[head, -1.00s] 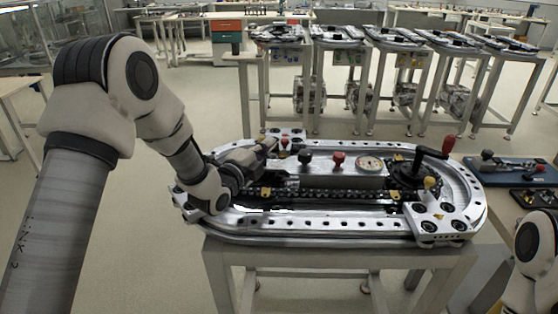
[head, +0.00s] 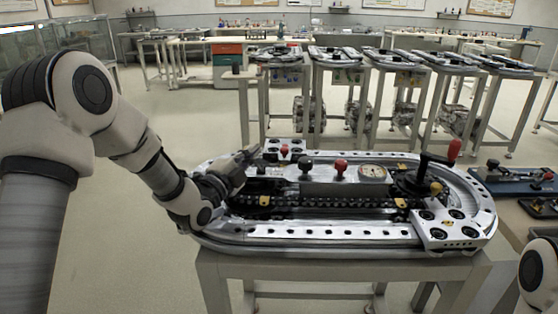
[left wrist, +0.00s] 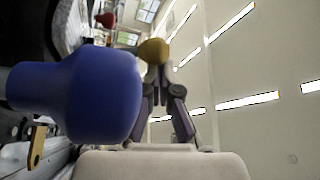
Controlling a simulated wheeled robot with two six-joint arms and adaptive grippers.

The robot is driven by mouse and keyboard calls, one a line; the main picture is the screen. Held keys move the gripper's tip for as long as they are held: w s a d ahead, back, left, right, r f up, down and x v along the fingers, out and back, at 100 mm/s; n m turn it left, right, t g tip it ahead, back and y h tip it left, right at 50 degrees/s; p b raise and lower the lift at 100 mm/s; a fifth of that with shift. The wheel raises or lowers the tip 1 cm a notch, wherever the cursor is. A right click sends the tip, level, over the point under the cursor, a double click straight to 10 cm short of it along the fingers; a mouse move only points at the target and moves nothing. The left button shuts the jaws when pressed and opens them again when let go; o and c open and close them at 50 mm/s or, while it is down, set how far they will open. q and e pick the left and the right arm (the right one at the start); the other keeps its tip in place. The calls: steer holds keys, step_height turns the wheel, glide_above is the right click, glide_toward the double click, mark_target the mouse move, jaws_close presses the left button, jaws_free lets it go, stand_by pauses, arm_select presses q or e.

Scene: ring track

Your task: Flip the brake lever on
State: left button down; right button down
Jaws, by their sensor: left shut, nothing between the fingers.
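The ring track (head: 300,232) sits on a stand in front of me. My left gripper (head: 248,160) is over its left end, left of a black-knobbed lever (head: 305,165) and a red-knobbed lever (head: 341,167). In the left wrist view the left gripper (left wrist: 160,80) has its fingers together, with nothing held. A large blue knob (left wrist: 100,95) is close to the camera, left of the fingers. A yellow knob (left wrist: 153,50) shows at the fingertips; I cannot tell whether they touch. No label shows which lever is the brake. My right gripper is out of view.
A crank with a red handle (head: 454,150) and a yellow knob (head: 436,187) stand at the track's right end. A gauge (head: 371,173) is mid-track. A blue board (head: 515,182) lies on the right. Several more tracks on stands are behind, with open floor between.

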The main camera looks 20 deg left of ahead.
arm_select(q)
steer(key=shift+s, duration=0.1)
stand_by(0.3)
steer(key=v, duration=1.2)
